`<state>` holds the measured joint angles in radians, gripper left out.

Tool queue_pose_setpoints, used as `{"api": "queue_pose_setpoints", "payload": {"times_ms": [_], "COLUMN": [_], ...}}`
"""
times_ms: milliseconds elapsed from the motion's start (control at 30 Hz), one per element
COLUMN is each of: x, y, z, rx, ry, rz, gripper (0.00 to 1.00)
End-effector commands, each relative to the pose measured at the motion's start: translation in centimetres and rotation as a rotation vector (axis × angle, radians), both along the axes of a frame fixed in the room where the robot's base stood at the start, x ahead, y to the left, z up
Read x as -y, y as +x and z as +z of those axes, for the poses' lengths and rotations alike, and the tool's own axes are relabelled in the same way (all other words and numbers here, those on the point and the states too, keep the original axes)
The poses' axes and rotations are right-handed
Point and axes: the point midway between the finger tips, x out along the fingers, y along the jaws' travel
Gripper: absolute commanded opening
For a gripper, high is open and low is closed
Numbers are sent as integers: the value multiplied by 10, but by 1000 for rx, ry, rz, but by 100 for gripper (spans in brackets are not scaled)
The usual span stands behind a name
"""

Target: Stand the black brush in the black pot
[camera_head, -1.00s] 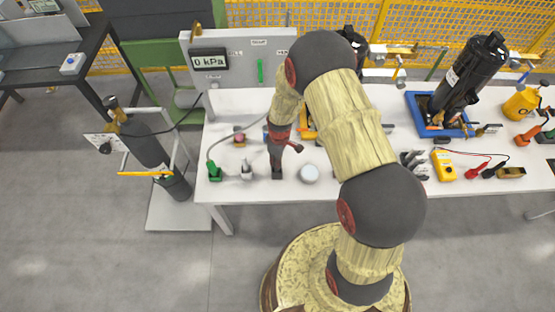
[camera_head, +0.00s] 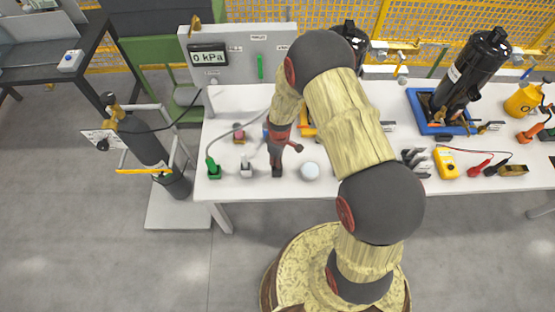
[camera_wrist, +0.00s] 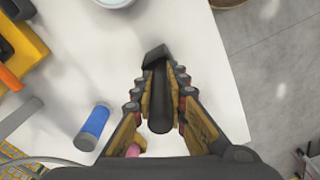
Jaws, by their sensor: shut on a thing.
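My gripper (camera_wrist: 158,88) is shut on the black brush (camera_wrist: 159,105). In the wrist view the brush's long dark handle lies between the fingers, and a wider block (camera_wrist: 155,54) shows at its far end. In the head view my gripper (camera_head: 277,153) is low over the front left part of the white table, with a dark end (camera_head: 277,170) below it. I cannot tell from these views whether that end touches the table. I cannot make out the black pot in either view; my arm covers part of the table.
A white round jar (camera_head: 310,171) stands just right of my gripper. A grey piece (camera_head: 246,169) and a green piece (camera_head: 213,168) stand to its left. A blue cylinder (camera_wrist: 93,124) lies near it in the wrist view. A blue tray (camera_head: 427,124) is farther right.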

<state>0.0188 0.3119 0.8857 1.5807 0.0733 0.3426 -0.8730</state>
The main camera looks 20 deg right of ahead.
Motion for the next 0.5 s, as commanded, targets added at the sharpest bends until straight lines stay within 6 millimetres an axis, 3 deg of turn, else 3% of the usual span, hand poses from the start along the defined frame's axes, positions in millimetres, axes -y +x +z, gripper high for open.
{"api": "queue_pose_setpoints", "payload": {"times_ms": [400, 433, 500], "x": [0, 0, 0], "y": [0, 0, 0], "z": [-8, -8, -8], "rx": [0, 0, 0], "ry": [0, 0, 0], "rz": [0, 0, 0], "gripper": [0, 16, 20]}}
